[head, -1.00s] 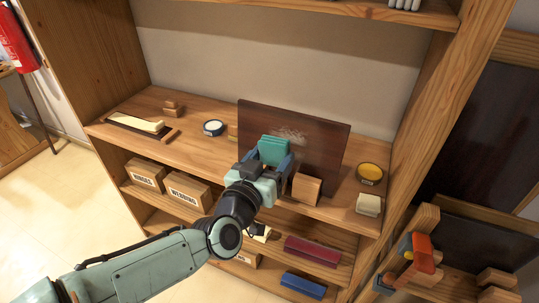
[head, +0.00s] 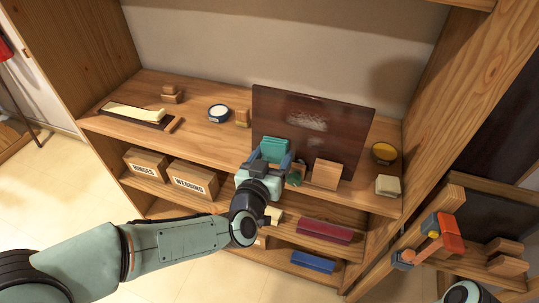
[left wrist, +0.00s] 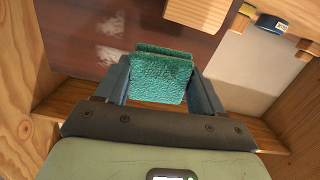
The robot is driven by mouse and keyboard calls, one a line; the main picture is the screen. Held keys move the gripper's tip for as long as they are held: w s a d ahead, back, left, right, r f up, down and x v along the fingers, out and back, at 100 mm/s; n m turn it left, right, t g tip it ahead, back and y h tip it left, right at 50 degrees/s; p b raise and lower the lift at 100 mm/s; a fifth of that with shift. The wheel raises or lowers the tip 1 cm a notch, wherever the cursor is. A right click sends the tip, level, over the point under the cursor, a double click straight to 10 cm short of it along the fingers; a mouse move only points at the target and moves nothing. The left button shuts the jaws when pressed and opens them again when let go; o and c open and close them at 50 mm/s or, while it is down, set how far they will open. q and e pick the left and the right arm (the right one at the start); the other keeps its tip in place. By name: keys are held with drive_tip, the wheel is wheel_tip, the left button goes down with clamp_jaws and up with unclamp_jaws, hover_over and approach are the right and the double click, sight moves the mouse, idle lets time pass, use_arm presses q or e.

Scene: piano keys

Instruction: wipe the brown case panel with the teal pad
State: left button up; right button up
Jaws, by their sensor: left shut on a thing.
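The dark brown case panel (head: 335,130) stands upright, leaning back, on the upper shelf. A pale, whitish smudge (head: 308,122) marks its face; pale patches on the panel (left wrist: 85,40) also show in the left wrist view. My left gripper (head: 270,160) is shut on the teal pad (head: 273,147), which also shows between the two fingers in the left wrist view (left wrist: 160,78). The pad is in front of the panel's lower left part, below and left of the smudge. I cannot tell whether it touches the panel. My right gripper is not in view.
A wooden block (head: 325,174) stands before the panel. A yellow-topped tin (head: 384,153) and a pale block stack (head: 388,186) are to its right. A white-topped tin (head: 219,113) and a tray (head: 135,117) are left. Labelled boxes (head: 193,179) sit on the shelf below.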

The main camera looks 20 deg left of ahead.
sight(287, 133)
use_arm(q)
drive_tip(key=shift+w+d+f, duration=0.1)
drive_tip(key=shift+w+f, duration=0.1)
drive_tip(key=shift+w, duration=1.15)
drive_tip(key=shift+w+f, duration=0.15)
drive_tip(key=shift+w, duration=1.2)
drive_tip(key=shift+w+f, duration=0.15)
drive_tip(key=shift+w, duration=0.8)
drive_tip(key=shift+d, duration=0.15)
